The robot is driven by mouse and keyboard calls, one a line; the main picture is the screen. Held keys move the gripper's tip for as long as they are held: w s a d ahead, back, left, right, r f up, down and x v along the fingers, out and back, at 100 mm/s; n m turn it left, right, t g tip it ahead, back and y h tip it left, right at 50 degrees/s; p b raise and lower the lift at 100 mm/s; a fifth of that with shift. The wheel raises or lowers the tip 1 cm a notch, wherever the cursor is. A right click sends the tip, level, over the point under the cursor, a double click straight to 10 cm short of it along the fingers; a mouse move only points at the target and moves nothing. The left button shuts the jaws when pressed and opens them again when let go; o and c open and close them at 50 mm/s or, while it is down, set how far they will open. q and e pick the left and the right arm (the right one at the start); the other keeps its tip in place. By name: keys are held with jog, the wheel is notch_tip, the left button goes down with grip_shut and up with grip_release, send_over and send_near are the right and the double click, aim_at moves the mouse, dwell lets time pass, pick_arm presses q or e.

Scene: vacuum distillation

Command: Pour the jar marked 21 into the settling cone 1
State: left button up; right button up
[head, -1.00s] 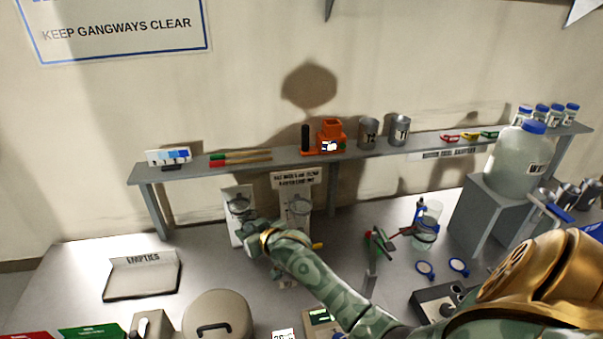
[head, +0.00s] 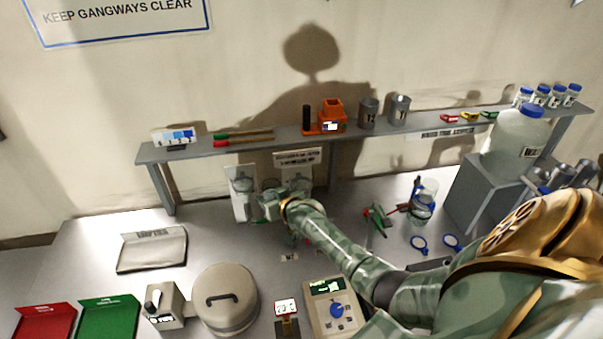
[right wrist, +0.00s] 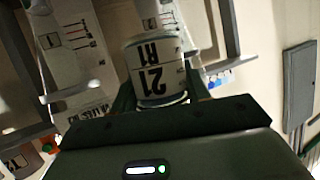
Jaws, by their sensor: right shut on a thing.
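The jar marked 21 (right wrist: 155,70) is a white cylinder with "21 R1" on it, upside down in the right wrist view. My right gripper (right wrist: 155,98) is shut around it; in the head view this gripper (head: 272,203) is beside the settling cone stands and mostly hides the jar. Two white stand panels are at the back under the shelf, a left panel (head: 241,194) and a right one (head: 299,184), with glassy cones in front. The jar's tilt and contact with a cone cannot be told. My left gripper is out of view.
A grey shelf (head: 225,146) above the stands carries an orange device (head: 332,116) and grey cans. An empties tray (head: 152,249), a round lidded pot (head: 224,299) and a balance (head: 333,306) are in front. A large blue-capped bottle (head: 518,135) is at right.

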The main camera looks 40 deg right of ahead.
aim_at(277, 185)
jog(key=shift+d+r+m+y+b, duration=0.2)
jog(key=shift+d+m+y+b, duration=0.3)
jog(key=shift+m+b, duration=0.15)
jog(key=shift+d+r+m+b, duration=0.2)
jog(key=shift+m+b, duration=0.15)
jog(key=shift+b, duration=0.1)
jog(key=shift+d+r+y, duration=0.1)
jog(key=shift+r+y, duration=0.15)
jog(key=shift+y, duration=0.05)
jog(key=shift+m+y, duration=0.4)
jog(key=shift+m, duration=0.2)
jog(key=r+p, duration=0.2)
jog(key=r, duration=0.1)
jog(key=d+r, duration=0.1)
jog(key=r, duration=0.1)
jog(key=shift+w+p, duration=0.1)
jog(key=shift+p, duration=0.3)
jog(key=shift+d+r+m+y+b, duration=0.2)
jog(key=shift+d+r+m+y, duration=0.15)
jog(key=shift+r, duration=0.15)
jog(key=shift+d+r+m+y+b, duration=0.25)
jog(key=shift+r+m, duration=0.1)
jog(key=shift+r, duration=0.1)
jog(key=shift+a, duration=0.2)
jog(key=shift+b, duration=0.3)
